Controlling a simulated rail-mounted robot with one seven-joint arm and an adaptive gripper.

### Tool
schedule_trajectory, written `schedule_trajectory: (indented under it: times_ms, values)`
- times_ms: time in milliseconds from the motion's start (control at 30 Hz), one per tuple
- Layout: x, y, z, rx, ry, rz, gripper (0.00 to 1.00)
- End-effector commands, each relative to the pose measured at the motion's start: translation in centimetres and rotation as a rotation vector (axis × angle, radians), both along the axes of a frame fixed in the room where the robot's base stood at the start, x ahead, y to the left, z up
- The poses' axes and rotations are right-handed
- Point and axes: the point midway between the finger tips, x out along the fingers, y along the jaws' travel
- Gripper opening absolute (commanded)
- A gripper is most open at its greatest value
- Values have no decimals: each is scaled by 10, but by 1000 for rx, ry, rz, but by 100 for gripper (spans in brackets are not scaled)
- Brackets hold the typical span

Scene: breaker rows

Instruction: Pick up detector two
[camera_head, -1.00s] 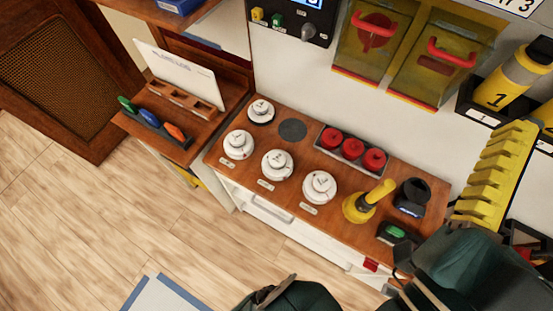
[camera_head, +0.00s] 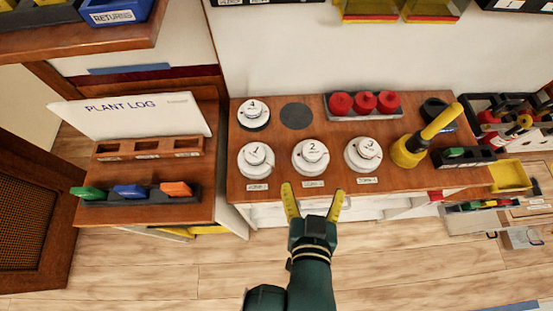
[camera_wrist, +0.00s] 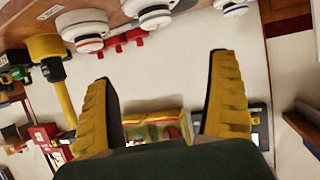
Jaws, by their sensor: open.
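Detector two (camera_head: 310,156) is a round white detector with a "2" on top. It sits on the wooden counter in the middle of the front row, between detector one (camera_head: 256,159) and detector three (camera_head: 363,154). My gripper (camera_head: 313,203) is open and empty at the counter's front edge, just in front of detector two in the head view, its fingertips apart from it. In the wrist view my gripper (camera_wrist: 162,72) shows two spread yellow fingers with nothing between them. White detectors show along that view's top edge; their numbers cannot be read there.
Detector four (camera_head: 253,114) sits behind on a dark round base, beside an empty dark disc (camera_head: 297,116). Red caps in a tray (camera_head: 363,104) stand behind detector three. A yellow tool (camera_head: 426,137) leans upward at the right. A plant log board (camera_head: 135,115) stands left.

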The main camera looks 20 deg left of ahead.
Motion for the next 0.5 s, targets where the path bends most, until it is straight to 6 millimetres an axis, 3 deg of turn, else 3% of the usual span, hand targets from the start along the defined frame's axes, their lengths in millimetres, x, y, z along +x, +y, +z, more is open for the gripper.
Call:
schedule_trajectory:
  times_ms: [33, 167, 500]
  values:
    - [-6, 1, -18, -2, 20, 3, 90]
    - [3, 4, -22, -2, 23, 7, 90]
    - [74, 12, -55, -3, 24, 5, 90]
